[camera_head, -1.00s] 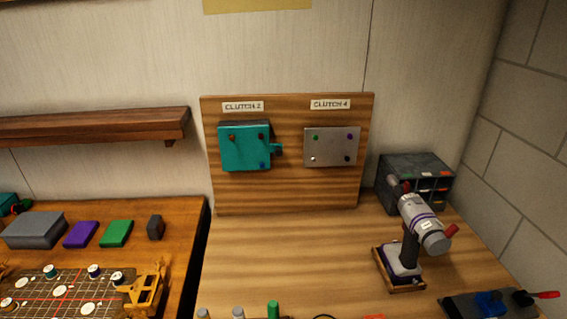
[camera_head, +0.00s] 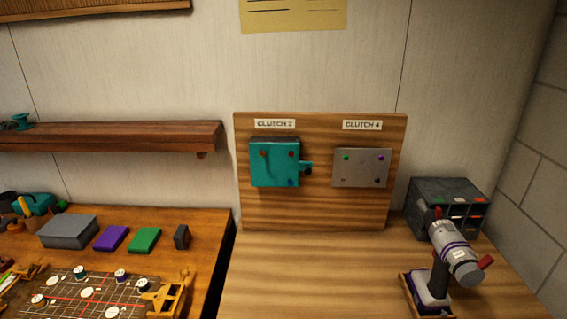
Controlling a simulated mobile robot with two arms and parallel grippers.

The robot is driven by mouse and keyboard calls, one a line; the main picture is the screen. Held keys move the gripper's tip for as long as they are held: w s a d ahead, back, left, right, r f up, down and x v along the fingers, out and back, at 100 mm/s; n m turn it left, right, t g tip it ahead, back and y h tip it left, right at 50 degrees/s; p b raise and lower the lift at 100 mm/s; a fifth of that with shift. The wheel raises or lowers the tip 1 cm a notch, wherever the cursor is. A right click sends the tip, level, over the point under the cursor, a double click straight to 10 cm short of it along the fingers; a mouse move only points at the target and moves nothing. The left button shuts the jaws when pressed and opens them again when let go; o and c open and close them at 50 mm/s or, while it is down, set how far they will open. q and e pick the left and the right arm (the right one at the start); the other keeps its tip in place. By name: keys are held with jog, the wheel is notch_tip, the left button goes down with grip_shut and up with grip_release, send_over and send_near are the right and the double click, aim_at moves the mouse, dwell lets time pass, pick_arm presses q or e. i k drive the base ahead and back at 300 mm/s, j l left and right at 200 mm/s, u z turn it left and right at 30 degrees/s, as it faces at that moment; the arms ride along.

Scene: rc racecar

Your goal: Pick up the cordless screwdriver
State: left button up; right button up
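The cordless screwdriver (camera_head: 455,253) is at the right of the workbench. It has a silver-grey body with purple bands and a red part at its right end, and a dark handle (camera_head: 439,274) below. It stands upright in a small wooden-edged holder (camera_head: 406,286), in front of a dark organiser box. The bottom of the holder is cut off by the lower picture edge. Neither of my grippers is in view.
A wooden panel (camera_head: 318,211) stands at the back with a teal box (camera_head: 273,168) and a grey plate (camera_head: 361,168). The dark organiser (camera_head: 428,192) is close behind the screwdriver. A second bench (camera_head: 206,225) at left holds blocks and a grid board. The middle bench top is clear.

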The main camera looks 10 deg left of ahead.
aim_at(428, 288)
jog(key=l+u, duration=0.25)
jog(key=l, duration=0.2)
jog(key=k+l+u, duration=0.25)
jog(key=l, duration=0.15)
jog(key=k+l+u, duration=0.2)
jog(key=l, duration=0.2)
jog(key=l+u, duration=0.25)
jog(key=l, duration=0.15)
jog(key=k+l+u, duration=0.25)
jog(key=l, duration=0.1)
